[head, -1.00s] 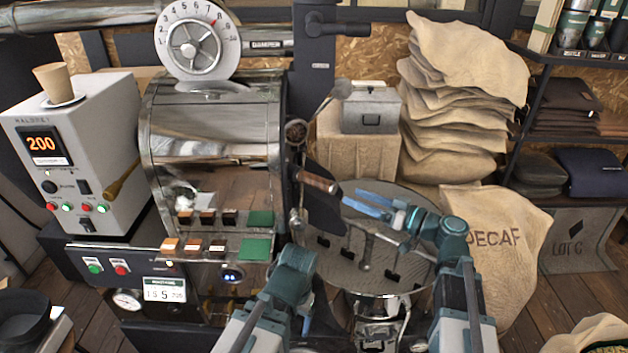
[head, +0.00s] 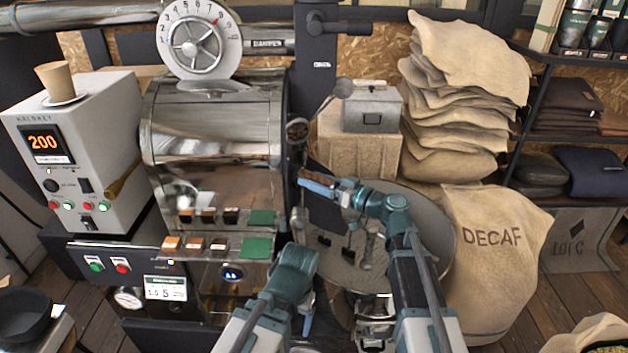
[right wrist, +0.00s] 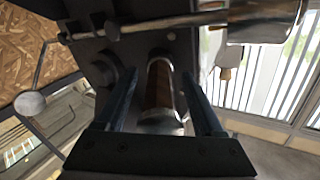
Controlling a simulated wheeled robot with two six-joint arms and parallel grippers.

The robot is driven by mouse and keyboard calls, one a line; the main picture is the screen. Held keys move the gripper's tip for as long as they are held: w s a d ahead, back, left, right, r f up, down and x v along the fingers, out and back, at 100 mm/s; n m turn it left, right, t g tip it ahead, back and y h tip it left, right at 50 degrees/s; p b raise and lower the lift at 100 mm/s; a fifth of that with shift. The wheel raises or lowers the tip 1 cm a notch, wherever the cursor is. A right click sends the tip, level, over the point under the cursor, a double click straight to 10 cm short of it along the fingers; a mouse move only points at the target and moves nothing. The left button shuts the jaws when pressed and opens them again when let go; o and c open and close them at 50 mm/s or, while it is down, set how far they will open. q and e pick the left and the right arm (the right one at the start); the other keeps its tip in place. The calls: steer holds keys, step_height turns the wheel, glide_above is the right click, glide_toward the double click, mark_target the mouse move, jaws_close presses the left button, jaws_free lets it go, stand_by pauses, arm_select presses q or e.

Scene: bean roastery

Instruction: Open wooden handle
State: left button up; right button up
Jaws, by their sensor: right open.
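The wooden handle (head: 321,178) is a brown grip with a metal end on the dark front of the roaster drum. My right gripper (head: 312,186) is at the handle with its jaws open. In the right wrist view, the handle (right wrist: 158,88) lies between the two fingers, with a visible gap on each side. The fingers partly cover it in the head view. My left gripper (head: 308,318) hangs low in front of the roaster, mostly hidden behind its own wrist, so its jaws cannot be read.
The round cooling tray (head: 437,240) lies below my right arm. The steel roaster drum (head: 215,125) is left of the handle. A thin lever with a grey ball knob (head: 343,88) sticks out above. A DECAF sack (head: 490,265) stands at right.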

steer(key=shift+w+a, duration=0.1)
steer(key=shift+a, duration=0.1)
jaws_close()
stand_by(0.3)
stand_by(1.1)
